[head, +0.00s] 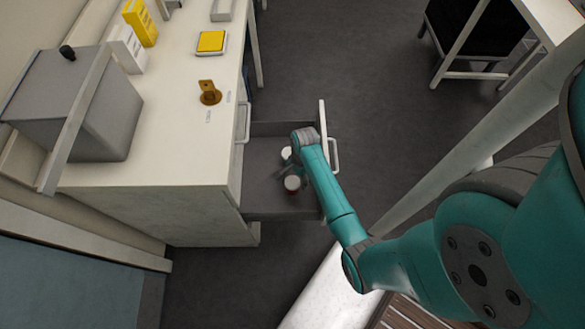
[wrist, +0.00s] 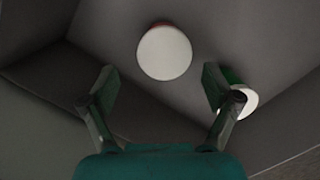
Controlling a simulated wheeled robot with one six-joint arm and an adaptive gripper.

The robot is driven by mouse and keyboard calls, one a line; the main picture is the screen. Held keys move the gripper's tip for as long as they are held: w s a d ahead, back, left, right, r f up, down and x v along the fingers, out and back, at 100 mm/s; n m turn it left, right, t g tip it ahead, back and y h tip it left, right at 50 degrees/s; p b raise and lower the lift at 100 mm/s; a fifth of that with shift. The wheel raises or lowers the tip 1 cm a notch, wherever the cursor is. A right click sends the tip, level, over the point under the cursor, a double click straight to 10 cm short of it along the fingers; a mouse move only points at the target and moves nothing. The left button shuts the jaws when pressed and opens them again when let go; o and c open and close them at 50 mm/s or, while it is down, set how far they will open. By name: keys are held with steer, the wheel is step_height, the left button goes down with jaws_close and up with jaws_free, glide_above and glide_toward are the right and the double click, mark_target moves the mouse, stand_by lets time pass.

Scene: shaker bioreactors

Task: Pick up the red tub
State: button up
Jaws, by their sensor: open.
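The red tub (head: 292,184) stands in the open drawer, its white lid facing up and a little dark red showing below it. In the wrist view the red tub (wrist: 164,53) shows as a round white lid with a thin red edge, ahead of and roughly between my fingers. My gripper (wrist: 158,86) is open and empty, its fingers apart on either side, not touching the tub. In the head view my gripper (head: 284,172) is inside the drawer, partly hidden by my arm. A green tub (wrist: 232,77) with a white lid is beside my right finger.
The grey drawer (head: 262,200) has raised walls around the tubs and a front with a handle (head: 334,156). The white counter (head: 170,135) stands to the left, bearing a grey box (head: 85,105), a brown object (head: 210,93) and a yellow-topped item (head: 211,42).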

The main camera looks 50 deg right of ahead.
mark_target(293, 181)
steer(key=shift+w+a+f, duration=0.15)
steer(key=shift+a+f, duration=0.05)
steer(key=shift+f, duration=0.9)
steer(key=shift+w+a+f, duration=0.1)
steer(key=shift+a+f, duration=0.05)
steer(key=shift+f, duration=0.9)
steer(key=shift+w+a+f, duration=0.15)
steer(key=shift+a+f, duration=0.05)
steer(key=shift+f, duration=0.9)
steer(key=c, duration=1.2)
steer(key=shift+r, duration=0.1)
steer(key=shift+c, duration=0.3)
